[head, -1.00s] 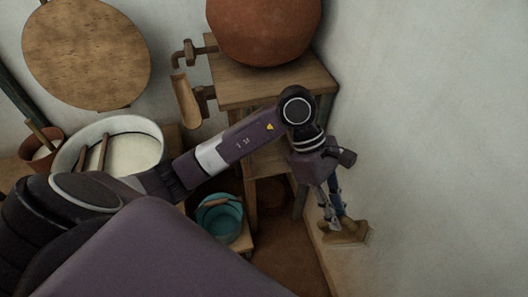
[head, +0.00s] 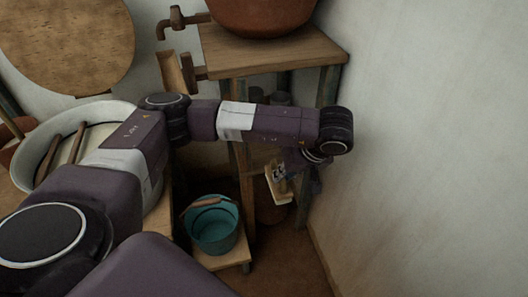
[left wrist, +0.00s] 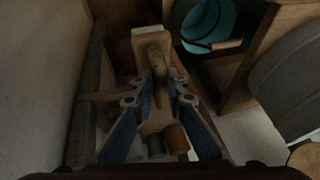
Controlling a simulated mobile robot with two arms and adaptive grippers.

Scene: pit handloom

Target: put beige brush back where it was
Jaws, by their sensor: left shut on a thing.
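My left gripper (head: 284,172) is at the front right of the wooden stand, below the level of its top. It is shut on the beige brush (head: 279,190), whose pale lower part shows under the fingers. In the left wrist view, my left gripper (left wrist: 158,100) has its two fingers on either side of the brush's handle, and the brush (left wrist: 146,31) points away from me with its pale block at the far end. My forearm hides part of the stand's lower shelf. My right gripper is not in view.
The wooden stand (head: 290,54) bears a large clay pot (head: 265,14). A teal bucket (head: 213,226) stands on a low wooden stool (head: 232,254) to the left. A large pale basin (head: 97,117) is at the left. The white wall (head: 440,150) closes the right side.

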